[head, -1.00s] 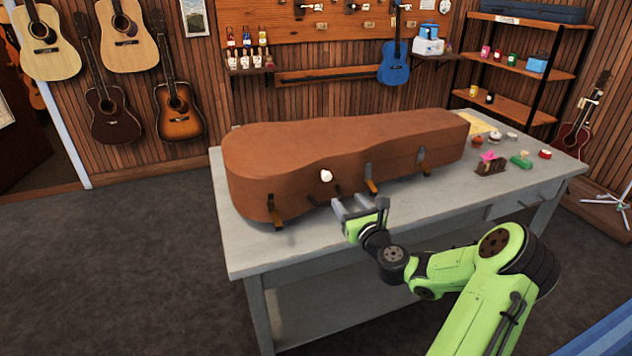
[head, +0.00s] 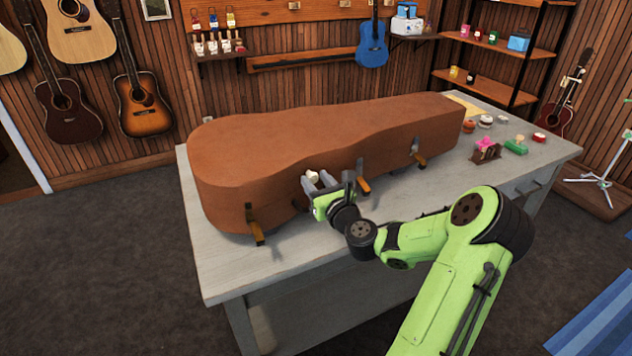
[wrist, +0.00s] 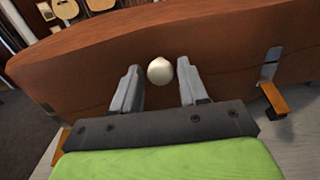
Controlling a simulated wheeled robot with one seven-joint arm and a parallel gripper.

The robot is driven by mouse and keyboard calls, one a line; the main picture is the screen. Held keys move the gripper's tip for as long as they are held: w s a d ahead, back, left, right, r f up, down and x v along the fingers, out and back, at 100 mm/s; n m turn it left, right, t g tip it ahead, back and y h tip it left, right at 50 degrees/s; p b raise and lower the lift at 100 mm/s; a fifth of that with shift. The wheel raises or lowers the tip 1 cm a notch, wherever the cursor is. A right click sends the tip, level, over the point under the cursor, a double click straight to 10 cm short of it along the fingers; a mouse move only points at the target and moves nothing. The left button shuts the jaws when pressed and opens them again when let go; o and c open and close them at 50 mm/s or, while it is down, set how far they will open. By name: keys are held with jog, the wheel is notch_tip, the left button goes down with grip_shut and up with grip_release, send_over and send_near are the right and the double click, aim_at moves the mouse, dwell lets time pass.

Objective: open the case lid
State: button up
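The brown guitar case (head: 300,140) lies closed on the grey table (head: 290,258), and its side also fills much of the wrist view (wrist: 215,55). A round white knob (head: 312,175) sits on the case's front side; in the wrist view the knob (wrist: 160,71) appears between and slightly beyond the fingertips. My gripper (head: 317,183) is open at the case's front, with its two grey fingers (wrist: 156,82) on either side of the knob. Contact cannot be told. Latches with orange-brown tabs hang down at the left (head: 256,232), middle (head: 363,186) and right (head: 418,158).
Small items, including a pink one in a holder (head: 486,150) and a green block (head: 515,146), stand on the table's right end. Guitars (head: 140,103) hang on the wall behind. A shelf rack (head: 505,50) stands back right. Bare tabletop lies in front of the case.

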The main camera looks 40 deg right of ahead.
grip_shut()
jog(key=shift+r, duration=0.1)
